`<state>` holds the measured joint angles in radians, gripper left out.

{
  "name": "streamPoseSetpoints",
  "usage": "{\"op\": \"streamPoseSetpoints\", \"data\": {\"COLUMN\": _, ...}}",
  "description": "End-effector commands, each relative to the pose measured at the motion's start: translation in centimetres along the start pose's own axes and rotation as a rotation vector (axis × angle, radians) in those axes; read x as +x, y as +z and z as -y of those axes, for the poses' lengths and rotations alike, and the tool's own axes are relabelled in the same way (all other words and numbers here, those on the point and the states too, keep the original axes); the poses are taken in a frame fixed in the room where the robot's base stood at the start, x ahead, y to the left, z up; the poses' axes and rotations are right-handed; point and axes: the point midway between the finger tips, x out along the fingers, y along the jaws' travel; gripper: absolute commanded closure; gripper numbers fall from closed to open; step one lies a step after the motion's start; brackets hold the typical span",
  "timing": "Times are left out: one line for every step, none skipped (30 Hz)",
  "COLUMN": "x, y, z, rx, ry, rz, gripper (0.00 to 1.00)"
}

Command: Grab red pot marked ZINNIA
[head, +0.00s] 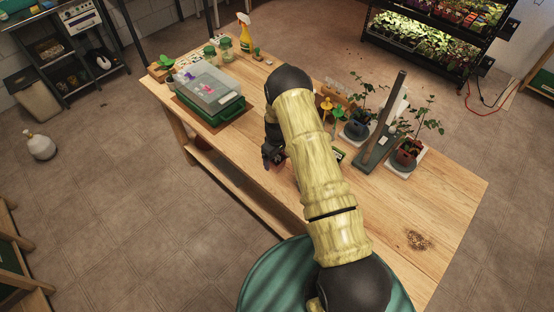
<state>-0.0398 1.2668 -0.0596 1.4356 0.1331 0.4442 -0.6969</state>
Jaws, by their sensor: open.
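A reddish-brown pot (405,156) with a leafy seedling stands on a pale saucer at the right of the wooden bench (455,192). Any marking on it is too small to read. A dark bluish-grey pot (356,131) with another seedling stands farther left, on its own pale saucer. My gripper (268,160) is near the bench's front edge, well to the left of both pots, and open. Its fingers are small and dark here, and nothing shows between them. My arm hides the middle of the bench.
A grey stand with a tall upright post (385,118) is between the two pots. A green tray with a clear lid (208,85), jars and a yellow spray bottle (245,35) occupy the left. The bench's right end is mostly clear, with spilled soil (418,240).

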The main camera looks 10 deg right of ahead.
Motion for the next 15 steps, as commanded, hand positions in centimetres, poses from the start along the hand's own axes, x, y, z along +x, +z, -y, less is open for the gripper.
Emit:
{"op": "streamPoseSetpoints", "data": {"x": 0.18, "y": -0.01, "z": 0.01, "rx": 0.0, "ry": 0.0, "rz": 0.0, "gripper": 0.15}}
{"op": "streamPoseSetpoints", "data": {"x": 0.31, "y": -0.03, "z": 0.0, "rx": 0.0, "ry": 0.001, "rz": -0.001, "gripper": 0.15}}
{"op": "streamPoseSetpoints", "data": {"x": 0.42, "y": -0.03, "z": -0.01, "rx": 0.0, "ry": 0.001, "rz": -0.001, "gripper": 0.15}}
{"op": "streamPoseSetpoints", "data": {"x": 0.47, "y": -0.04, "z": -0.02, "rx": 0.0, "ry": 0.001, "rz": -0.001, "gripper": 0.15}}
{"op": "streamPoseSetpoints", "data": {"x": 0.49, "y": -0.04, "z": -0.03, "rx": 0.0, "ry": 0.001, "rz": -0.001, "gripper": 0.15}}
{"op": "streamPoseSetpoints", "data": {"x": 0.49, "y": -0.03, "z": -0.04, "rx": 0.0, "ry": 0.001, "rz": -0.001, "gripper": 0.15}}
{"op": "streamPoseSetpoints", "data": {"x": 0.49, "y": -0.03, "z": -0.04, "rx": 0.0, "ry": 0.001, "rz": -0.001, "gripper": 0.15}}
{"op": "streamPoseSetpoints", "data": {"x": 0.48, "y": -0.02, "z": -0.05, "rx": 0.001, "ry": 0.001, "rz": -0.001, "gripper": 0.15}}
{"op": "streamPoseSetpoints", "data": {"x": 0.48, "y": -0.01, "z": -0.06, "rx": 0.001, "ry": 0.001, "rz": -0.001, "gripper": 0.15}}
{"op": "streamPoseSetpoints", "data": {"x": 0.48, "y": -0.01, "z": -0.06, "rx": 0.001, "ry": 0.001, "rz": -0.001, "gripper": 0.15}}
{"op": "streamPoseSetpoints", "data": {"x": 0.47, "y": 0.0, "z": -0.07, "rx": 0.001, "ry": 0.001, "rz": -0.001, "gripper": 0.15}}
{"op": "streamPoseSetpoints", "data": {"x": 0.47, "y": 0.01, "z": -0.07, "rx": 0.001, "ry": 0.001, "rz": -0.001, "gripper": 0.15}}
{"op": "streamPoseSetpoints", "data": {"x": 0.47, "y": 0.01, "z": -0.08, "rx": 0.001, "ry": 0.001, "rz": -0.001, "gripper": 0.15}}
{"op": "streamPoseSetpoints", "data": {"x": 0.46, "y": 0.01, "z": -0.08, "rx": 0.001, "ry": 0.001, "rz": -0.001, "gripper": 0.15}}
{"op": "streamPoseSetpoints", "data": {"x": 0.46, "y": 0.02, "z": -0.08, "rx": 0.001, "ry": 0.001, "rz": -0.001, "gripper": 0.15}}
